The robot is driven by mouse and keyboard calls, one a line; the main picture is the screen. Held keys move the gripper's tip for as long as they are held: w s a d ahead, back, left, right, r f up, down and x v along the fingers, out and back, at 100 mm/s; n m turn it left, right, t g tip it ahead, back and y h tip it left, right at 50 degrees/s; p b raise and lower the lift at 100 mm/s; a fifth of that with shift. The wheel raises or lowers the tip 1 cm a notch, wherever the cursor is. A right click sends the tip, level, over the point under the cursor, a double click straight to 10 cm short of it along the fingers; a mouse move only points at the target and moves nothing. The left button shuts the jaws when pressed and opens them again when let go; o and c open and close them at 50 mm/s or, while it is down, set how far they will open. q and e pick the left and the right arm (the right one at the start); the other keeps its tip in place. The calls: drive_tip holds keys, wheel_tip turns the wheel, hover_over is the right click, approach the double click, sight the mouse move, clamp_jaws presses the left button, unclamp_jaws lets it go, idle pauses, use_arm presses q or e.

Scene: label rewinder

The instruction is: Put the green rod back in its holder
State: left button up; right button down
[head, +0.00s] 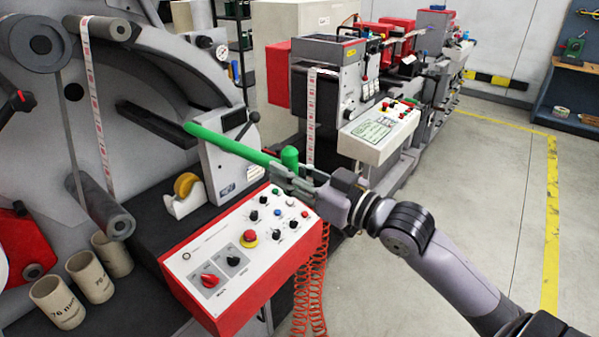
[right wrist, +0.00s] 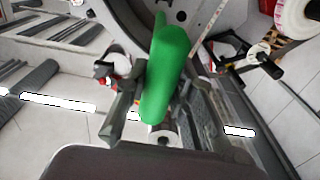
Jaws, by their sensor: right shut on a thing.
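The long green rod (head: 235,147) is in my right gripper (head: 287,173), held near its right end above the red and white control box. It slants up and to the left, its far end in front of the grey machine. In the right wrist view the green rod (right wrist: 166,75) runs between the two fingers (right wrist: 160,118). A short upright green cylinder (head: 290,157) stands just behind the gripper; I cannot tell whether it is part of a holder. No holder can be made out for certain. My left gripper is not in view.
The control box (head: 225,262) with knobs lies below the rod. A tape dispenser (head: 185,195) and cardboard cores (head: 58,302) stand to the left. A grey machine with rollers (head: 40,45) fills the left side. The floor (head: 490,190) at right is clear.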

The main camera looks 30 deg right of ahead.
drive_tip(key=shift+x, duration=1.45)
approach(218, 143)
drive_tip(key=shift+w+d+r+p, duration=0.2)
drive_tip(key=shift+d+p, duration=0.25)
drive_tip(key=shift+d, duration=0.05)
drive_tip(key=shift+f+x, duration=0.1)
drive_tip(key=shift+x, duration=1.25)
drive_tip(key=shift+f+x, duration=0.15)
drive_tip(key=shift+x, duration=1.2)
drive_tip(key=shift+b+x, duration=0.8)
drive_tip(key=shift+x, duration=1.8)
drive_tip(key=shift+w+f, duration=0.1)
drive_tip(key=shift+f, duration=0.05)
drive_tip(key=shift+w+a, duration=0.1)
drive_tip(key=shift+w, duration=0.1)
drive_tip(key=shift+w+a+f, duration=0.1)
drive_tip(key=shift+f, duration=0.2)
drive_tip(key=shift+f, duration=0.4)
